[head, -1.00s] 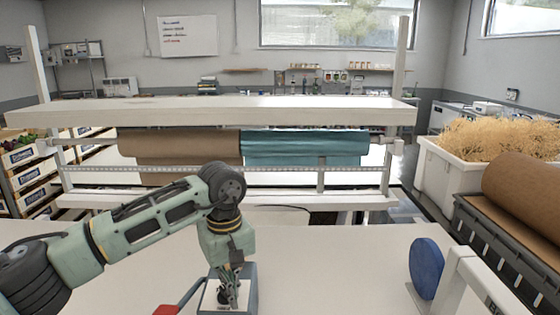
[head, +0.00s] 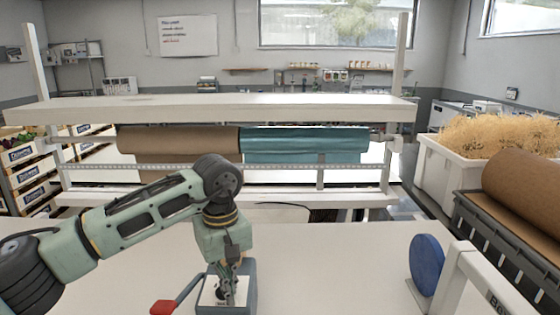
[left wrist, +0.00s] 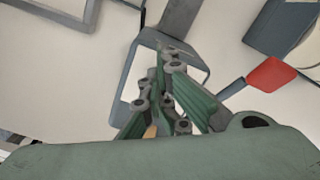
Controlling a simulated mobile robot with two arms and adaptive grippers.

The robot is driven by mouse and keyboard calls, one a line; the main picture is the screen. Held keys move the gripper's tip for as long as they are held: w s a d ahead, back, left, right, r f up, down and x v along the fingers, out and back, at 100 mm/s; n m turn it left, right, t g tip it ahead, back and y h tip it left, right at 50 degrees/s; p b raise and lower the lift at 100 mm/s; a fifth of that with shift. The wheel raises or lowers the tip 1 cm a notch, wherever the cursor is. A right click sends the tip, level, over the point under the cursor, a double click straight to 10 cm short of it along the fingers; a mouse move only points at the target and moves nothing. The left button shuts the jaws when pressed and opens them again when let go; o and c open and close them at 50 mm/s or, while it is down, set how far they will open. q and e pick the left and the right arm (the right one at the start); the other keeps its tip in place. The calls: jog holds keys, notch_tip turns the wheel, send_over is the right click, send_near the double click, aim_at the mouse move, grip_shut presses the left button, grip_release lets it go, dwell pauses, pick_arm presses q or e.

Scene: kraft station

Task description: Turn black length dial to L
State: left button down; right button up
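A small blue-grey box with a white top face (head: 208,291) stands on the table at the bottom middle of the head view. A dark dial (head: 221,297) on that face is mostly covered by the fingers, and I cannot read its letters or pointer. My left gripper (head: 227,287) points down at the dial, its tips at or very near it. In the left wrist view the fingers (left wrist: 163,70) converge over the box's frame (left wrist: 201,77). Their tips are close together, but whether they grip the dial is hidden. My right gripper is not in view.
A red-ended lever (head: 163,307) sticks out left of the box. A blue disc (head: 426,266) on a white stand is at the right. A rack with brown (head: 178,141) and teal (head: 304,141) rolls stands behind. The table between box and disc is clear.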

pick_arm(q)
jog(key=shift+s+a+b, duration=0.2)
jog(key=shift+a+b, duration=0.15)
jog(key=shift+a, duration=0.25)
jog(key=shift+s, duration=0.15)
jog(key=shift+s+b, duration=0.25)
jog(key=shift+b, duration=0.1)
notch_tip(320, 180, up, 6)
jog(key=p, duration=0.3)
jog(key=shift+d, duration=0.1)
